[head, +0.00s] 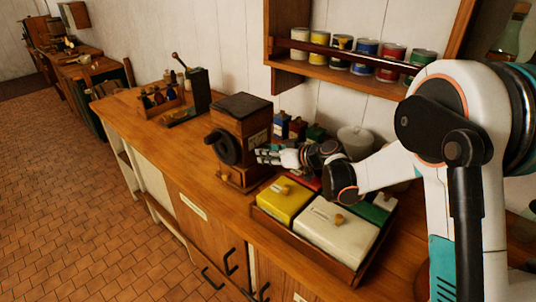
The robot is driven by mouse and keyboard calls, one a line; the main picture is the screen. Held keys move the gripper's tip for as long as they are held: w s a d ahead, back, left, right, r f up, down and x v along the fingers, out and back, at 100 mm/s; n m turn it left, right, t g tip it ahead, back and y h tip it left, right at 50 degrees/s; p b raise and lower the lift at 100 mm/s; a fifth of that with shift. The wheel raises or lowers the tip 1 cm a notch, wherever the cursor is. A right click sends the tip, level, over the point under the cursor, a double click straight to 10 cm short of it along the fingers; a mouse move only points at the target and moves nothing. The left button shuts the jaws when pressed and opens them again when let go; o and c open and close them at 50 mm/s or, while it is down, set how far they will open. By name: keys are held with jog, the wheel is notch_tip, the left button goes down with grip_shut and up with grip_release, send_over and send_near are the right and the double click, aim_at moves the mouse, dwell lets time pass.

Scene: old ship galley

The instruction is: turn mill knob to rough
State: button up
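The mill (256,125) is a wooden box with a dark top, standing on the wooden counter in the head view. A round black knob (224,147) sits on its front face. My gripper (262,156) reaches in from the right, with its pale fingers pointing left toward the mill's lower right side. In the picture the fingertips are a short way right of the knob and do not appear to touch it. Whether the fingers are open or shut is too small to tell. No rough marking on the mill can be read.
A wooden tray (350,276) with yellow, white and green lidded boxes lies right of the mill, below my arm. Small colored containers (281,124) stand behind. A bottle rack (164,105) stands to the left. A shelf (345,75) of cans hangs above. Counter left of the mill is partly clear.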

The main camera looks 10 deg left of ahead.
dwell(0.4)
jog(key=shift+w+d+f+m+g+y+b, duration=0.1)
jog(key=shift+m+g+y+b, duration=0.45)
jog(key=shift+m, duration=0.65)
jog(key=shift+w+d+f+m+g+y+b, duration=0.1)
jog(key=shift+m+g+y+b, duration=0.45)
jog(key=shift+m, duration=0.65)
jog(key=shift+r, duration=0.1)
jog(key=o, duration=1)
jog(key=shift+o, duration=0.2)
jog(key=v, duration=1.2)
jog(key=shift+w, duration=0.15)
